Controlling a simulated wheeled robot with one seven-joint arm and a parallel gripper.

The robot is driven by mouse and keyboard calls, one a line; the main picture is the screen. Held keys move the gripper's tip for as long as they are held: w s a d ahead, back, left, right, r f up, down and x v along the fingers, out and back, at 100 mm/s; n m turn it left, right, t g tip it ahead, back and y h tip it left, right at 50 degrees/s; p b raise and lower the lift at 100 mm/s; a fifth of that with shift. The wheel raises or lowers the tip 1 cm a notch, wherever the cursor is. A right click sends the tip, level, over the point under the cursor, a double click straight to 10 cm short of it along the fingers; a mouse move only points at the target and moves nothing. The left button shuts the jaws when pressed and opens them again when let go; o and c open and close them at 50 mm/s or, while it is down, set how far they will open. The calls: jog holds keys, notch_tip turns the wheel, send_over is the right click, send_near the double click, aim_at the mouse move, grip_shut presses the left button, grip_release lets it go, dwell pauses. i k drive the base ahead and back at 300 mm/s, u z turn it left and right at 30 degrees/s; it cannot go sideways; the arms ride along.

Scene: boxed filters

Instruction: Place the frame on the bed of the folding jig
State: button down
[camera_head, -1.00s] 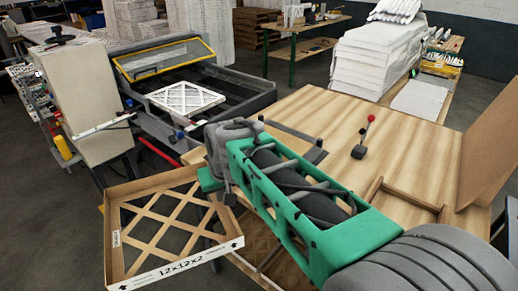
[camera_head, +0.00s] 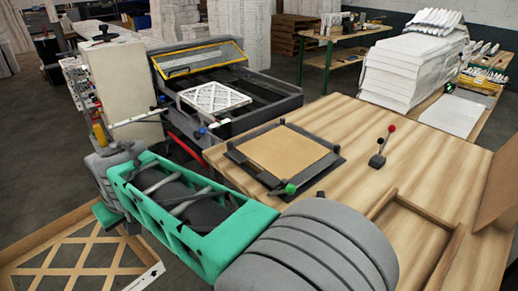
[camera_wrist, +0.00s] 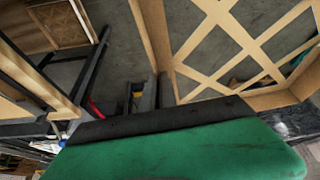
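The frame (camera_head: 85,255) is a tan cardboard square with a criss-cross lattice and raised sides. It hangs in the air at the lower left of the head view, left of the work table, partly cut off by the picture edge. In the wrist view the frame (camera_wrist: 225,35) extends up and right from my gripper (camera_wrist: 158,88), whose dark fingers are closed on one side wall. In the head view my arm hides most of the gripper. The folding jig (camera_head: 332,160) lies on the table, with dark edge bars around a flat brown square bed (camera_head: 282,150).
The wooden table (camera_head: 425,150) has a red-and-black knobbed lever (camera_head: 380,150) and a wooden frame-like piece (camera_head: 435,255) on its right. A machine with a yellow-edged lid (camera_head: 200,57) holds a white filter (camera_head: 213,97) behind. White stacks (camera_head: 410,70) stand at the back right.

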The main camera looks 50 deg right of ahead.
aim_at(284, 150)
jog(key=i, duration=1.45)
jog(key=z, duration=1.15)
